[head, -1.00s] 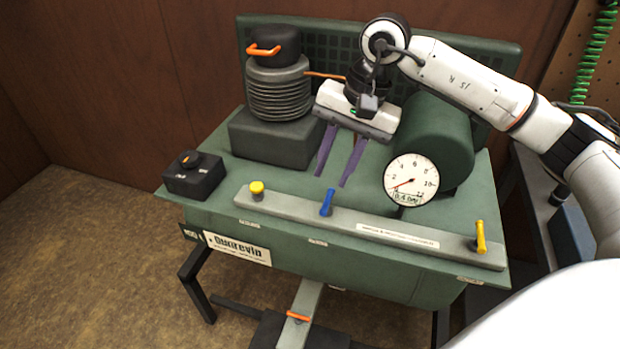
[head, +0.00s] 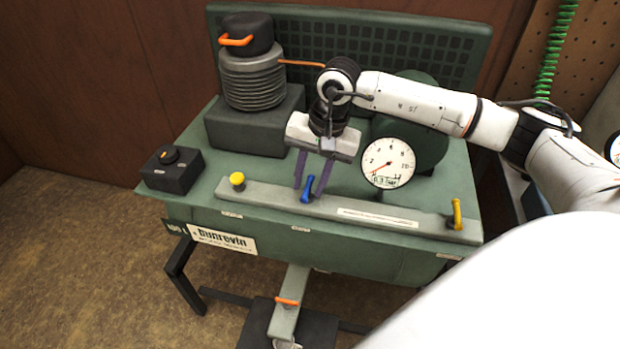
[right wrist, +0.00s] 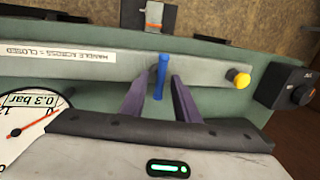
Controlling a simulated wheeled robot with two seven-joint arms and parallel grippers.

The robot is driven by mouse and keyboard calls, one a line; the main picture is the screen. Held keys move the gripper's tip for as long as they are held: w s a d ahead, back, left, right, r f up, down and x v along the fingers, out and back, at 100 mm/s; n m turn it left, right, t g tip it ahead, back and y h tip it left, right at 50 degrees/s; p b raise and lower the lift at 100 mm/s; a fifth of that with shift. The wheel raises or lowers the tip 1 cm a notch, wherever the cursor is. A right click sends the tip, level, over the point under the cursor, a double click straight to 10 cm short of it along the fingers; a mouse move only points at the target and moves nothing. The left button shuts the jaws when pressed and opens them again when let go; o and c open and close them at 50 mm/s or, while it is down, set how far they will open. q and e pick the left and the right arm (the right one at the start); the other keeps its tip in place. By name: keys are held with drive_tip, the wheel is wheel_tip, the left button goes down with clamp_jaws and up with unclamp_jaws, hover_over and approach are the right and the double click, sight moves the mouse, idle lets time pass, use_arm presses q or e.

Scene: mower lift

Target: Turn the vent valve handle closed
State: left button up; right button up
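A blue valve handle (head: 308,188) sits on the grey bar (head: 270,195) along the bench's front. It also shows in the right wrist view (right wrist: 161,75), pointing across the bar's length. Which handle is the vent valve is not readable. My right gripper (head: 307,187) is open, its two purple fingers on either side of the blue handle. In the right wrist view the gripper (right wrist: 159,82) shows a gap between each finger and the handle. A yellow lever (head: 457,214) stands at the bar's right end. My left gripper is out of view.
A round gauge (head: 388,163) reads about 0.3 bar. A yellow knob (head: 237,180) is at the bar's left end. A black box (head: 172,172) with a knob stands at the left. A ribbed bellows (head: 253,82) stands behind. A label (right wrist: 98,55) reads "HANDLE ACROSS = CLOSED".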

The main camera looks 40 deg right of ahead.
clamp_jaws()
